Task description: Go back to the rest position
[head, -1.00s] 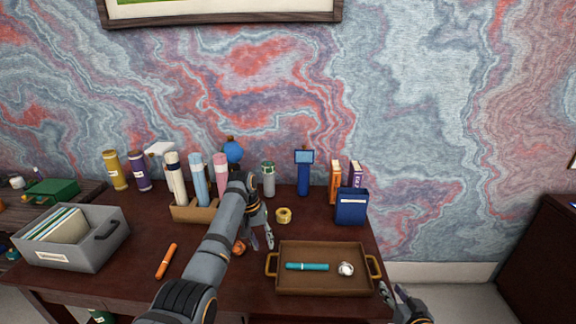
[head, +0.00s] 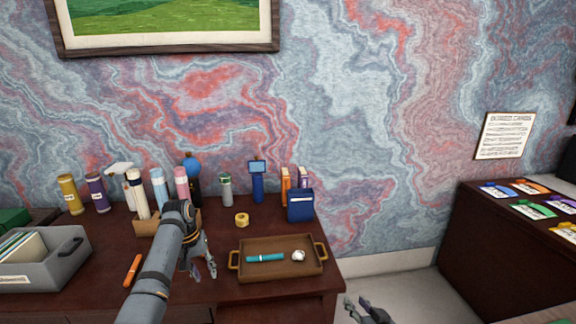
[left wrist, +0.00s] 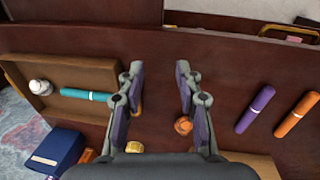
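My left gripper (head: 203,270) is above the desk, left of the brown tray (head: 318,262). In the left wrist view its two fingers (left wrist: 160,88) stand apart with nothing between them. My right gripper (head: 361,308) shows only in part at the bottom of the head view, off the desk's right front corner. Its fingers look spread and empty. The teal marker (head: 266,258) and a small white-and-silver round thing (head: 298,255) lie in the tray. An orange round thing (left wrist: 183,125) lies on the desk near the left fingers in the wrist view.
A grey file box (head: 62,270) and an orange marker (head: 132,270) are on the left. Bottles, rolls in a holder, yellow tape (head: 242,219) and a blue box (head: 300,205) line the back. A dark cabinet (head: 470,225) with cards stands right, across a floor gap.

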